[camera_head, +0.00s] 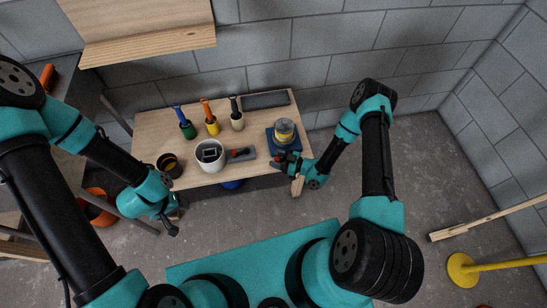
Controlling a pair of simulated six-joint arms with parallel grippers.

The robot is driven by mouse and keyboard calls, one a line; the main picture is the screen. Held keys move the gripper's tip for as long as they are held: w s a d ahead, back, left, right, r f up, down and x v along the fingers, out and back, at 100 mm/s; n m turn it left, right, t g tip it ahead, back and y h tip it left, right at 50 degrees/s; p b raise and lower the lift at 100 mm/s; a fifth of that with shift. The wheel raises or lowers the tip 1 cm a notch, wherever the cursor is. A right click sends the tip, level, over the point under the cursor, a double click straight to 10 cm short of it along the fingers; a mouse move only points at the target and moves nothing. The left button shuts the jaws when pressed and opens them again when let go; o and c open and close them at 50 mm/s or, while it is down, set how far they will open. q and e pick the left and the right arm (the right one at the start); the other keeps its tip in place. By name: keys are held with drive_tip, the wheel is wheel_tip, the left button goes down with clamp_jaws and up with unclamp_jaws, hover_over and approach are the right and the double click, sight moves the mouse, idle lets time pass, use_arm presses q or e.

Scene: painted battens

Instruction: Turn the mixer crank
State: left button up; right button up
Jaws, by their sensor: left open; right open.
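A white round pot (211,155) with dark parts inside stands at the front middle of the wooden table (155,125). A grey block with a red part (240,154) lies just right of it. A blue stand with a yellow and grey round can (284,131) is at the table's right end. I cannot tell for certain which of these carries the mixer crank. My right gripper (279,164) is open and empty at the table's front edge, close in front of the blue stand. My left gripper (176,219) is open and empty, in front of the table's left part.
Green (188,131), yellow (212,127) and cream (237,121) pots with upright handles stand behind the white pot. A dark tin (169,164) is at the front left, a dark tray (265,100) at the back. A yellow-based stand (463,270) is on the floor at right.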

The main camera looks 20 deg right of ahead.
drive_tip(key=shift+w+a, duration=0.4)
drive_tip(key=shift+a, duration=0.2)
drive_tip(key=shift+c, duration=0.2)
clamp_jaws()
